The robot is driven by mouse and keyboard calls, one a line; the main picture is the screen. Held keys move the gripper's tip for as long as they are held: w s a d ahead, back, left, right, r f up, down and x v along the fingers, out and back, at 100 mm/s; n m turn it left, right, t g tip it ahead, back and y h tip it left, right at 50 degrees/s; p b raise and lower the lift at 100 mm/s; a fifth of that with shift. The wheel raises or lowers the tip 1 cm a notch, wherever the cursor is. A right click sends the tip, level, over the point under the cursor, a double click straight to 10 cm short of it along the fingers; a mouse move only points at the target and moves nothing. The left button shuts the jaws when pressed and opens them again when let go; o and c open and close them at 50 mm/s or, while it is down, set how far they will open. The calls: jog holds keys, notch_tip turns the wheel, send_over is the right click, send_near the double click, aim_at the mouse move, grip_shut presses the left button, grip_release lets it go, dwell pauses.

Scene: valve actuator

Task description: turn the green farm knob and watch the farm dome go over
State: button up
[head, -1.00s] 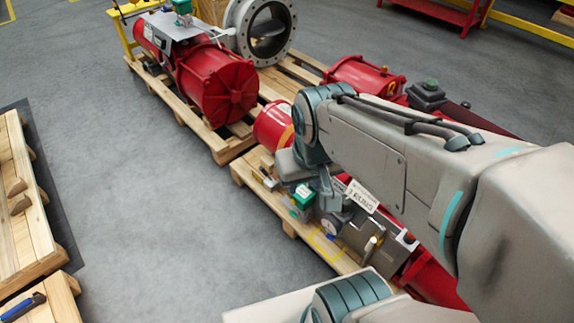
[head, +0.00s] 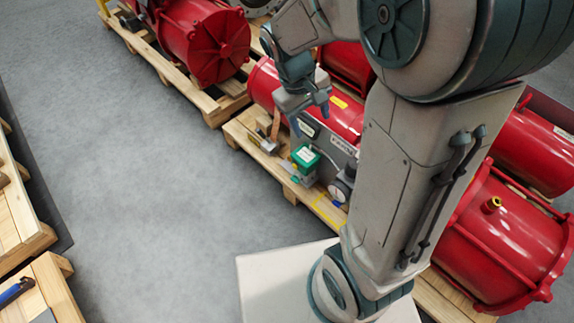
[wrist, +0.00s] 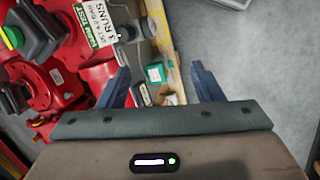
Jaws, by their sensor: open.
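A small green-topped block (head: 305,157) stands on the near edge of the middle pallet, beside the red actuator. It also shows in the wrist view (wrist: 155,73), between my fingers in the picture. I cannot tell whether it carries the farm knob. My gripper (head: 313,114) is open and empty, pointing down above the pallet, apart from the block; its fingers also show in the wrist view (wrist: 160,67). A dark housing with a green and yellow domed top (wrist: 12,38) is at the wrist view's upper left; I cannot confirm it is the farm dome.
Red actuators (head: 203,42) lie on wooden pallets (head: 228,107). A round gauge (head: 339,190) sits right of the green block. Grey floor (head: 130,200) is open to the left.

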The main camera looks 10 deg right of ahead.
jog(key=w+a+f+n+h+b, duration=0.2)
jog(key=w+f+n+h+b, duration=0.15)
jog(key=f, duration=0.75)
jog(key=w+a+f+n+h+b, duration=0.2)
jog(key=w+f+b, duration=0.25)
jog(key=f, duration=0.65)
jog(key=w+a+f+n+h+b, duration=0.2)
jog(key=w+f+n+h+b, duration=0.15)
jog(key=f, duration=0.75)
jog(key=n+t+h+b, duration=0.3)
jog(key=n+t+b, duration=0.85)
jog(key=b, duration=0.35)
send_near(295, 180)
jog(key=x, duration=0.7)
jog(key=shift+w+g, duration=0.35)
jog(key=shift+f, duration=0.1)
jog(key=c, duration=1)
